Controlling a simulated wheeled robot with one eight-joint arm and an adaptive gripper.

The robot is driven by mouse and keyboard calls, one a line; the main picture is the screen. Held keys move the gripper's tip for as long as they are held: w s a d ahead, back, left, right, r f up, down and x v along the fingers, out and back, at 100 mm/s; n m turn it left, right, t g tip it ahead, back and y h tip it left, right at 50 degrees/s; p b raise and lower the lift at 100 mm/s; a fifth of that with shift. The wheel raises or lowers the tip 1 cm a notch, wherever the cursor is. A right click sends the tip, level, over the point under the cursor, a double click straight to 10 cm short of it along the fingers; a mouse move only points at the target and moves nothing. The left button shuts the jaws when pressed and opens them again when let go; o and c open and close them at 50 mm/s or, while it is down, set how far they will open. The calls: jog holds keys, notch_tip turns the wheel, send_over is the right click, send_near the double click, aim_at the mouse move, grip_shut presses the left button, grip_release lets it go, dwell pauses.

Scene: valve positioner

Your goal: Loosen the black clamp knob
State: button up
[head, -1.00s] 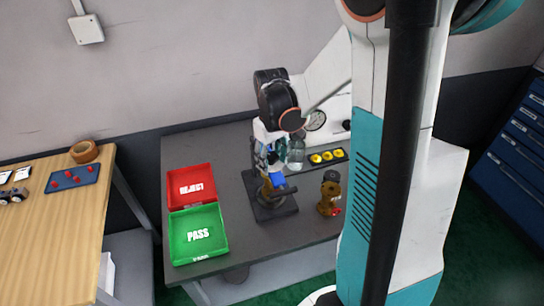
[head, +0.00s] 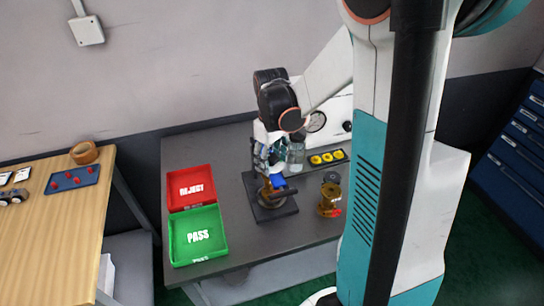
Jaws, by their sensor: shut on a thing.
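My gripper (head: 271,174) points down over the black clamp stand (head: 258,210) in the middle of the dark table. It is shut at the top of the stand, apparently on the black clamp knob; the fingers and wrist hide the knob, so the grip itself does not show clearly. Blue parts show around the gripper. Below it, a brass-coloured part sits in the stand, and a black bar (head: 284,193) sticks out to the right.
A brass valve part (head: 329,201) stands to the right. Behind are a clear container (head: 296,155), a strip with yellow buttons (head: 314,168) and a round gauge (head: 316,122).

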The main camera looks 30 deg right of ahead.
jog(key=m, duration=0.6)
jog(key=shift+f, duration=0.1)
jog(key=m+b, duration=0.1)
jog(key=m, duration=0.6)
jog(key=shift+s, duration=0.2)
grip_shut()
jog(key=n, duration=0.6)
jog(key=shift+f, duration=0.1)
jog(key=n, duration=0.4)
jog(key=shift+w+b, duration=0.15)
jog(key=shift+b, duration=0.15)
jog(key=c, duration=0.9)
grip_release()
jog(key=n, duration=0.3)
jog(key=shift+w, duration=0.15)
jog(key=shift+o, duration=0.8)
jog(key=shift+n, duration=0.5)
